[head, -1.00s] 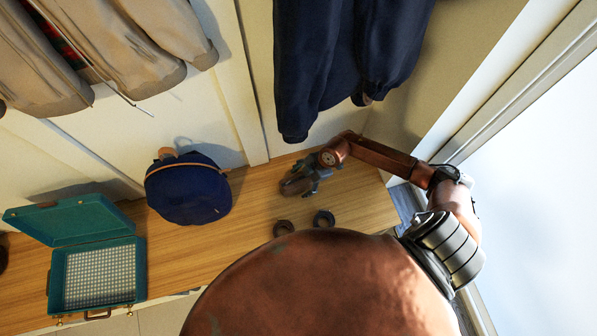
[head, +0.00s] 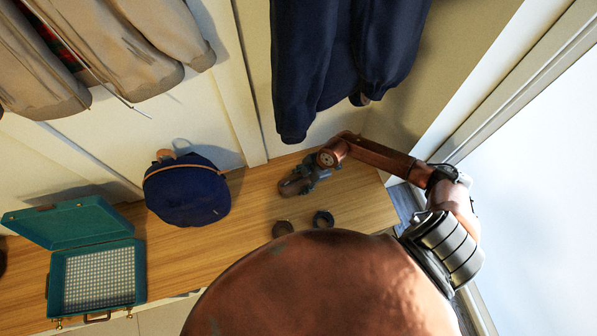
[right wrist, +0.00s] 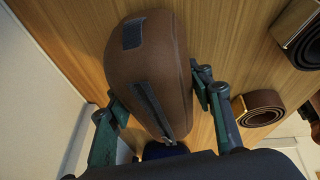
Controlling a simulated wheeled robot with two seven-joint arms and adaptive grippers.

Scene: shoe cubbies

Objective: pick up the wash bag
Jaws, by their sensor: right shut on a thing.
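The wash bag (right wrist: 150,62) is a rounded brown pouch with dark strips on it, lying on the wooden bench. In the head view the wash bag (head: 290,188) is small and partly covered by my right gripper (head: 306,181). In the right wrist view my right gripper (right wrist: 158,95) has one finger on each side of the bag and is shut on it. The bag looks to be at bench level; I cannot tell whether it is clear of the wood. My left gripper is not in view.
Two rolled belts (head: 283,228) (head: 323,218) lie on the bench (head: 255,205) close to the bag. A blue backpack (head: 187,192) and an open teal case (head: 54,275) stand to the left. Dark blue clothing (head: 325,65) hangs above, near the right side wall (head: 440,75).

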